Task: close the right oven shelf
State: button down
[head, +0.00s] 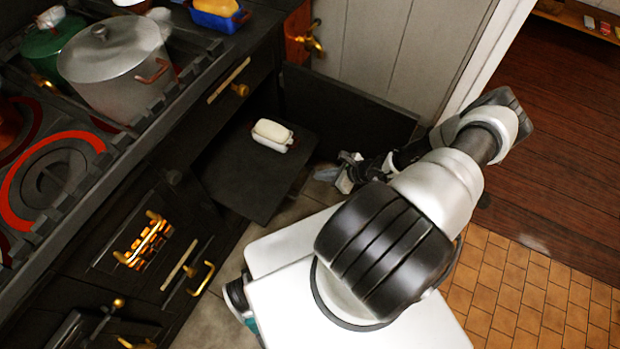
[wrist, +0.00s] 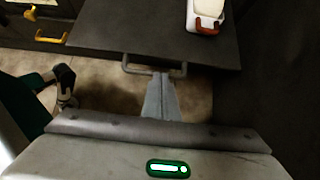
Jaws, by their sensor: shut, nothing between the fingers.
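The right oven shelf (head: 245,185) is a flat dark plate, pulled out of the open right compartment of the black stove. In the wrist view the shelf (wrist: 130,28) spans the top, with a thin metal handle (wrist: 133,70) on its front edge. A white dish (head: 272,142) with red handles and a pale block in it stands on the shelf. It also shows in the wrist view (wrist: 206,24). My gripper (head: 335,172) is shut and empty in front of the shelf. In the wrist view its fingertips (wrist: 161,74) overlap the handle; I cannot tell whether they touch.
The dark oven door (head: 345,108) stands open to the right of the shelf, close to my gripper. A large metal pot (head: 108,65) sits on the stove top. A white wall panel (head: 385,40) stands behind. Open tiled floor (head: 520,295) lies at lower right.

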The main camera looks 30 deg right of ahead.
aim_at(308, 181)
jog(key=b+x, duration=0.2)
jog(key=x, duration=0.6)
jog(key=shift+w+a+f, duration=0.1)
jog(key=shift+f, duration=0.1)
jog(key=shift+w+a+f+b, duration=0.25)
jog(key=shift+w+f+b, duration=0.1)
jog(key=shift+w, duration=0.1)
